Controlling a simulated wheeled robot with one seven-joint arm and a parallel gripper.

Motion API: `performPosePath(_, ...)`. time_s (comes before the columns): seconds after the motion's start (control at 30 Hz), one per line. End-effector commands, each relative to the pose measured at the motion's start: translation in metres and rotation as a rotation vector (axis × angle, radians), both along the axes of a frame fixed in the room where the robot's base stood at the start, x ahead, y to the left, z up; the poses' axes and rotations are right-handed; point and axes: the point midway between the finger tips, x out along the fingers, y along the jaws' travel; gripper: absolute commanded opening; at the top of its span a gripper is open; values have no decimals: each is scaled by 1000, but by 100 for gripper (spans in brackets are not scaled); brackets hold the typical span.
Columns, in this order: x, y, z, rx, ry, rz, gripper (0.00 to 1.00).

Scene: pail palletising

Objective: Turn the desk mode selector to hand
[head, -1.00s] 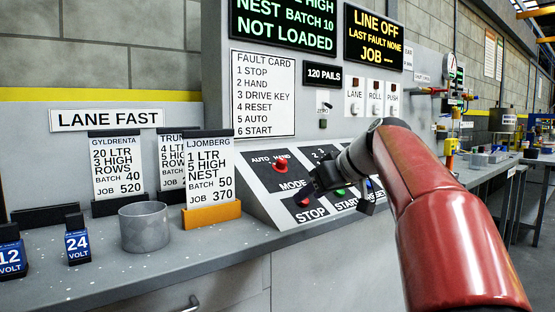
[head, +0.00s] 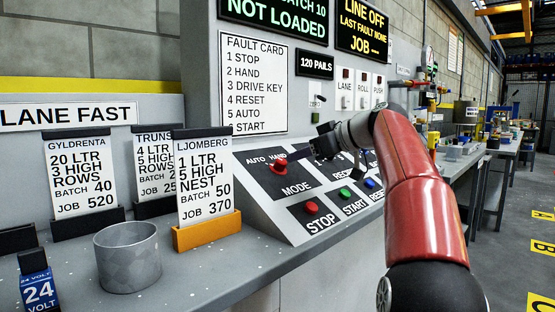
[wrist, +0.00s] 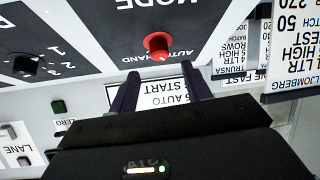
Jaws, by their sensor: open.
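The desk mode selector (head: 279,168) is a red knob on the black MODE panel of the sloping desk. The words AUTO and HAND stand above it, AUTO at left. The knob also shows in the wrist view (wrist: 157,44), upside down, just beyond my fingertips. I cannot tell which word it points to. My gripper (wrist: 160,78) is open, with its two dark fingers apart and nothing between them. In the head view my gripper (head: 306,152) is just right of the knob, apart from it as far as I can tell.
Stop (head: 311,208), start (head: 345,193) and reset (head: 370,183) buttons sit below the selector. The fault card (head: 253,83) hangs above. Job cards, including the orange-based one (head: 207,233), and a grey cup (head: 128,258) stand on the bench at left.

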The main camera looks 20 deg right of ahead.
Motion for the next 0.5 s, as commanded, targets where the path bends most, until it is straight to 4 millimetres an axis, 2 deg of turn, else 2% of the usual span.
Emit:
performPosePath(0.3,41,22,-19,0,3,3,49)
performPosePath(0.5,52,27,-24,0,2,0,49)
